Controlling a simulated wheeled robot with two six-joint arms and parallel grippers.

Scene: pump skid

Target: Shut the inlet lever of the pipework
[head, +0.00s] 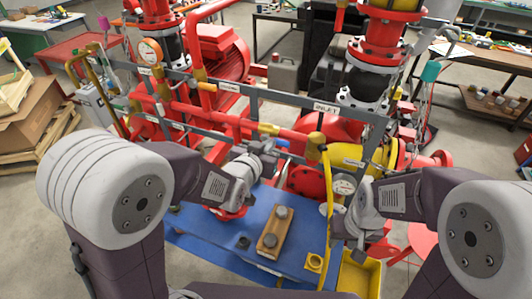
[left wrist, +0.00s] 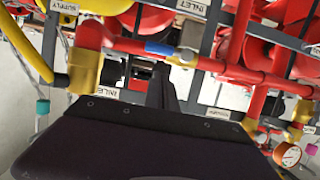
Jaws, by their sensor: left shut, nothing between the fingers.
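The red pipe (left wrist: 225,69) runs behind the grey frame and carries a brass valve (head: 268,129) left of the INLET label (head: 325,107). A small blue lever (head: 282,143) shows by this valve; in the left wrist view the blue lever (left wrist: 160,48) lies roughly along the pipe. My left gripper (head: 268,149) is shut and empty, close in front of the valve and lever; I cannot tell if it touches. Its dark fingers (left wrist: 160,84) point toward the pipe in the left wrist view. My right gripper (head: 359,240) hangs near the yellow hose, its finger gap unclear.
A blue bench (head: 207,236) below bears a wooden block with grey knobs (head: 272,242). A yellow hose (head: 328,185), a gauge (head: 344,186) and a yellow bin (head: 357,277) stand on the right. The grey frame (head: 289,98) crosses near my left gripper.

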